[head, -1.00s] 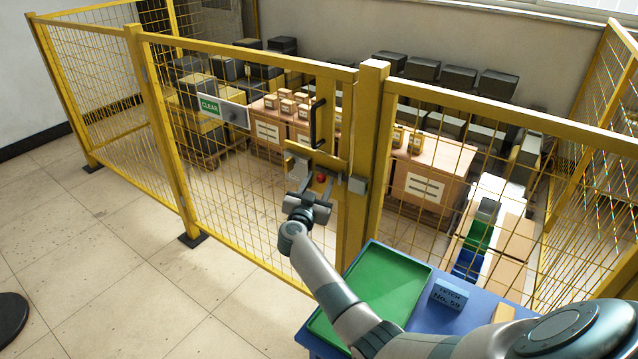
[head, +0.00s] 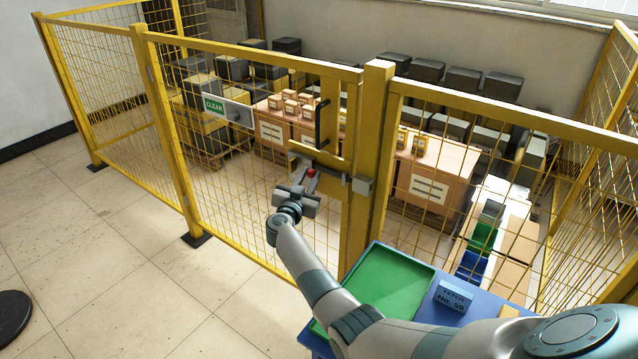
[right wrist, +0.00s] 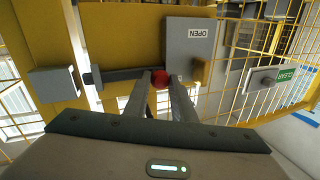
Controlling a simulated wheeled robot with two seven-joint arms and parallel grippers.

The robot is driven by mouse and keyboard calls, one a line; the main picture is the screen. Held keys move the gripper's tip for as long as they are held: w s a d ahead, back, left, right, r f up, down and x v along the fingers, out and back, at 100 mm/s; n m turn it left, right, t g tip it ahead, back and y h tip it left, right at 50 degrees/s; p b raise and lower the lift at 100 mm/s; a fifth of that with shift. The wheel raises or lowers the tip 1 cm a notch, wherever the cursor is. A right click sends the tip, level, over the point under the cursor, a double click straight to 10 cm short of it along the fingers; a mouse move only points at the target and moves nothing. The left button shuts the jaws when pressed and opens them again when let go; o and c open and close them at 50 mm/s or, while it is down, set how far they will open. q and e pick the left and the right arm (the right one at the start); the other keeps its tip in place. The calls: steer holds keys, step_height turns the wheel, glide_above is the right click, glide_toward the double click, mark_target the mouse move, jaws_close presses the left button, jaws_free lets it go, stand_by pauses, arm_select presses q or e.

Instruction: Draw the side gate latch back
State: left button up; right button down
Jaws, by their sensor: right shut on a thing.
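The side gate (head: 250,56) is a yellow mesh panel, standing closed against its yellow post (head: 372,130). Its latch is a dark sliding bar (head: 332,173) with a red knob (head: 311,173), mounted on a yellow plate (head: 318,152). My right gripper (head: 310,181) is shut on the red knob, which also shows between the fingertips in the right wrist view (right wrist: 161,79). There the bar (right wrist: 122,75) runs left from the knob towards a grey keeper block (right wrist: 55,83) on the post, with a gap before the block. A grey plate marked OPEN (right wrist: 193,50) is beside the knob. My left gripper is out of view.
A black pull handle (head: 320,123) is above the latch. A blue table with a green tray (head: 385,287) and a blue label block (head: 453,295) stands below my right arm.

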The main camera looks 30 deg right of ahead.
steer(key=shift+w+a, duration=0.2)
steer(key=shift+w, duration=0.25)
steer(key=shift+w+r, duration=0.1)
steer(key=c, duration=1.7)
jaws_free()
steer(key=shift+a, duration=0.1)
steer(key=shift+o, duration=1.1)
steer(key=shift+w, duration=0.2)
steer(key=shift+s, duration=0.15)
